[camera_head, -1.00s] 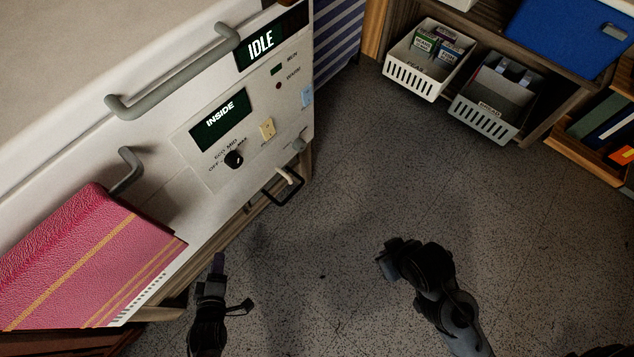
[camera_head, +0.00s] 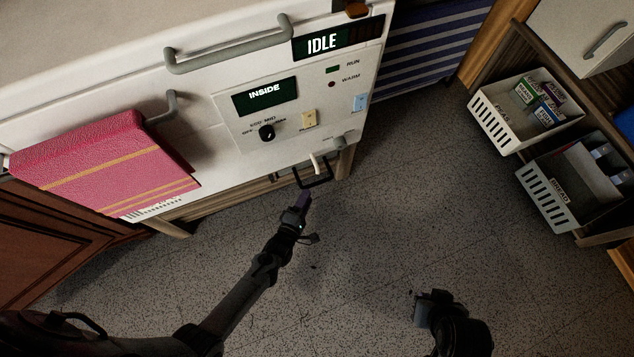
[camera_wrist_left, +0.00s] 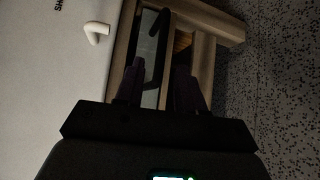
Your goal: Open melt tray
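A black bar handle (camera_head: 314,178), apparently the melt tray's, juts out low on the white machine's front, below the control panel. The tray body is mostly hidden under the machine. My left gripper (camera_head: 302,202) is just below the handle in the head view. In the left wrist view its two dark fingers (camera_wrist_left: 160,88) are apart, with the black handle (camera_wrist_left: 154,50) ahead between them and not visibly gripped. My right gripper (camera_head: 432,297) hangs over the floor at the lower right, away from the machine; its fingers are too dark to read.
A small white lever (camera_head: 317,162) sits just above the handle, and also shows in the left wrist view (camera_wrist_left: 97,32). A wooden frame (camera_wrist_left: 204,70) runs beside the handle. A pink towel (camera_head: 105,165) hangs at left. White baskets (camera_head: 497,125) stand at right. The middle floor is clear.

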